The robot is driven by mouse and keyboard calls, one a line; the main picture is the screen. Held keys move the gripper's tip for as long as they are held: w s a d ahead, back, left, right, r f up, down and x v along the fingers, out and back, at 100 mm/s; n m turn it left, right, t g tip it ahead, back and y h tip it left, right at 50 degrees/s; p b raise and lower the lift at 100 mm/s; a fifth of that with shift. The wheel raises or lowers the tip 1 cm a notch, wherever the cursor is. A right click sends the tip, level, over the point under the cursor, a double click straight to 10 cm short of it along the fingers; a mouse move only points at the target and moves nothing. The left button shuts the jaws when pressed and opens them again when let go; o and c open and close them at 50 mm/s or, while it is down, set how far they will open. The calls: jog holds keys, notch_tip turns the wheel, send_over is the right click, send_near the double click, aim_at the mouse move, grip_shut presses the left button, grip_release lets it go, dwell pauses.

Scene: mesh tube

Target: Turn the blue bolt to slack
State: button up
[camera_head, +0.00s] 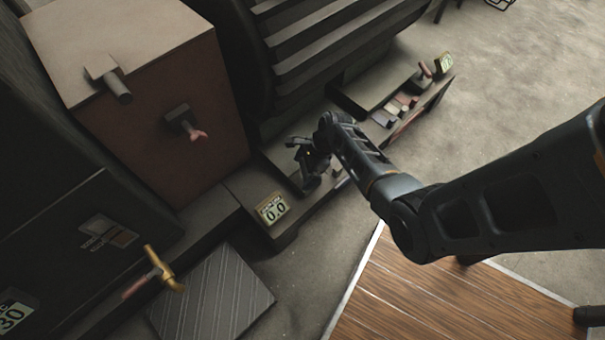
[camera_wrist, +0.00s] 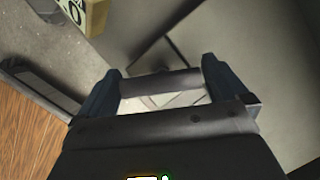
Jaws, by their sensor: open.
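My gripper (camera_head: 308,165) hangs over the low dark ledge at the foot of the machine, just right of the 0.0 display. In the wrist view my gripper (camera_wrist: 162,68) is open, with its two dark fingers apart. A dark horizontal bar (camera_wrist: 160,83) lies across the space between the fingers; I cannot tell what it belongs to. A pale plate with thin lines shows behind it. No bolt can be made out as blue in either view; the arm and gripper hide part of the ledge.
The yellow-framed display (camera_head: 272,208) reads 0.0; its edge shows in the wrist view (camera_wrist: 88,14). A red-brown box (camera_head: 150,120) with handles stands left. A yellow-topped lever (camera_head: 163,268) is at lower left. Small coloured pieces (camera_head: 402,104) lie farther right. The wooden platform (camera_head: 420,300) is in front.

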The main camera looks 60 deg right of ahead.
jog(key=shift+x, duration=0.8)
jog(key=shift+c, duration=0.5)
jog(key=c, duration=0.7)
